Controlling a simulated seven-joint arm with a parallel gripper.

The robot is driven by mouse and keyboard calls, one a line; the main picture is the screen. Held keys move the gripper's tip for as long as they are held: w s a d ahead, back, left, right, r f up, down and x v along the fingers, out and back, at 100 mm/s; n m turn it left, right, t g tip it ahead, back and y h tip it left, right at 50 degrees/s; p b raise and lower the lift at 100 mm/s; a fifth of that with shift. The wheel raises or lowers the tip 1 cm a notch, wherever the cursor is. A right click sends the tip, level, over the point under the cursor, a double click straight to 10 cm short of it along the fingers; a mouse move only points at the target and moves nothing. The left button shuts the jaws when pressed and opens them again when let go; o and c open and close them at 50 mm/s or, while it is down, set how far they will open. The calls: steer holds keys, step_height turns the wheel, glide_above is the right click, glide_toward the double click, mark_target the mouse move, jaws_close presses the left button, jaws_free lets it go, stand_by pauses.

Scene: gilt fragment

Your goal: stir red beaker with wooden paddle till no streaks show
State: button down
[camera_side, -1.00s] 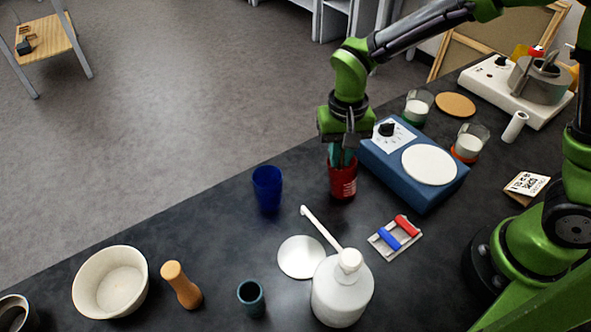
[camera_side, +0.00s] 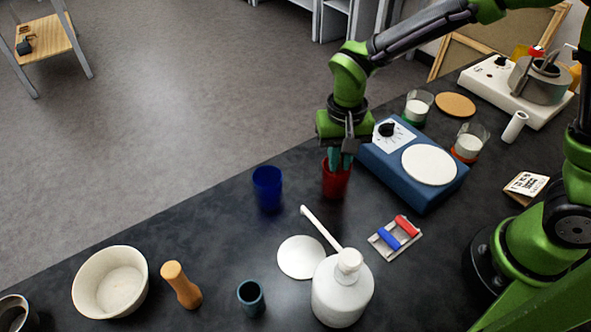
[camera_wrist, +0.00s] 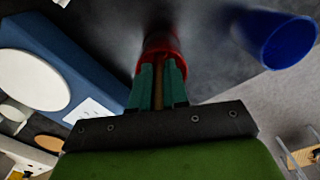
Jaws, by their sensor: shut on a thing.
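The red beaker (camera_side: 336,184) stands upright on the dark bench, left of the blue hotplate. My gripper (camera_side: 341,163) points down at the beaker's mouth, its teal fingertips at or just inside the rim. In the wrist view, my gripper (camera_wrist: 158,75) is shut on a thin brown wooden shaft (camera_wrist: 158,88), which I take to be the paddle. The shaft runs toward the red beaker (camera_wrist: 162,48). The paddle's lower end and the beaker's contents are hidden, so I cannot tell whether streaks show.
A blue cup (camera_side: 267,188) stands close left of the beaker. The blue hotplate (camera_side: 410,188) is close on the right. A white wash bottle (camera_side: 341,292), a white disc (camera_side: 300,258) and a rack with red and blue bars (camera_side: 378,240) lie nearer the camera.

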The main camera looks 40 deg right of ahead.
steer(key=shift+r, duration=4.2)
steer(key=shift+r, duration=0.1)
steer(key=shift+r, duration=2.4)
